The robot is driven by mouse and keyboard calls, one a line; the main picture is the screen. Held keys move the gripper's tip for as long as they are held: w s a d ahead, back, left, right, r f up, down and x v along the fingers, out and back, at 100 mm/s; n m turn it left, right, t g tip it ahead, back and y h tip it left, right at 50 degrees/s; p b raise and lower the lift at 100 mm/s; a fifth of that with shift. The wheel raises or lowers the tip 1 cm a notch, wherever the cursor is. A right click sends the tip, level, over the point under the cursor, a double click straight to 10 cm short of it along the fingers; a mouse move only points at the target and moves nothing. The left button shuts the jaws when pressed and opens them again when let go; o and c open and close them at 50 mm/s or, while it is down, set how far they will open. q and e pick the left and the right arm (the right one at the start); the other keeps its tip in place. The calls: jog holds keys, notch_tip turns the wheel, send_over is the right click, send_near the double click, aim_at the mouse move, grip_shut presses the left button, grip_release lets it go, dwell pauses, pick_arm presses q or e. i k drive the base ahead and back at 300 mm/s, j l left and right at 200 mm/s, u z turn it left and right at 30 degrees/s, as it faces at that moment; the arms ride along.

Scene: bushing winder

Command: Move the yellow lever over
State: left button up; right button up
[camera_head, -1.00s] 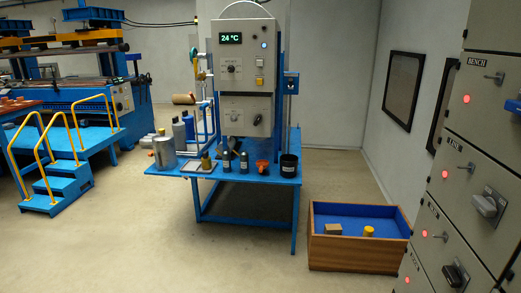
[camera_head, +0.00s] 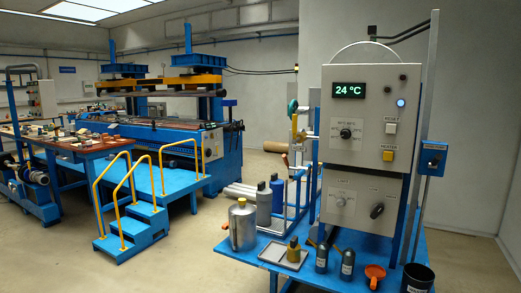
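The grey control cabinet (camera_head: 368,115) stands on a blue bench at the right, with a green 24 °C display (camera_head: 349,90). On pipework at its left side is a green valve handle (camera_head: 292,108), with a small yellow part (camera_head: 294,122) just below it. That part is too small for me to tell whether it is the yellow lever or how it is set. A tan cylindrical handle (camera_head: 274,147) juts out lower down. Neither of my grippers is in view.
The blue bench (camera_head: 240,256) holds a metal canister (camera_head: 242,225), several bottles, an orange funnel (camera_head: 374,274) and a black cup (camera_head: 417,278). Blue steps (camera_head: 130,225) with yellow rails stand at the left. Open floor lies between the steps and the bench.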

aim_at(295, 117)
jog(key=i+j+z, duration=0.1)
jog(key=i, duration=0.45)
jog(key=i+j+z, duration=0.1)
jog(key=i+j, duration=0.15)
jog(key=i, duration=0.3)
